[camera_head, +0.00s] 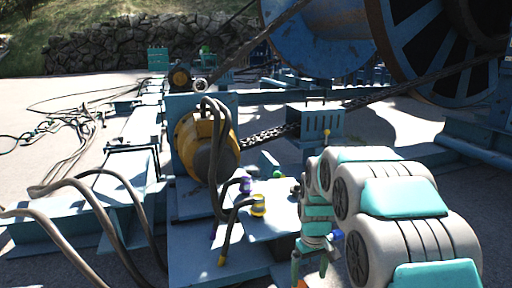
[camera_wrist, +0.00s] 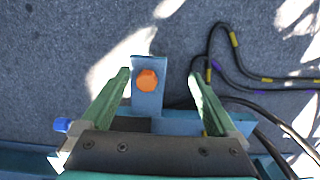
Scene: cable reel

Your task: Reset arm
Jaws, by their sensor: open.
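My arm shows at the right of the head view, grey with turquoise covers, and bends down to my gripper (camera_head: 312,268) near the bottom middle. The gripper's green fingers (camera_wrist: 160,74) are spread apart in the wrist view, with nothing gripped between them. An orange hexagonal knob (camera_wrist: 147,80) on a blue bracket (camera_wrist: 147,108) appears between the fingers. I cannot tell how far the fingertips are above it. The lower part of the gripper is cut off by the head view's bottom edge.
A yellow motor (camera_head: 208,148) stands left of my arm on a blue frame. Black cables with a purple connector (camera_head: 245,184) and a yellow connector (camera_head: 258,205) lie close by. A large blue reel (camera_head: 330,50) rises behind. Loose cables (camera_head: 75,130) cover the left ground.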

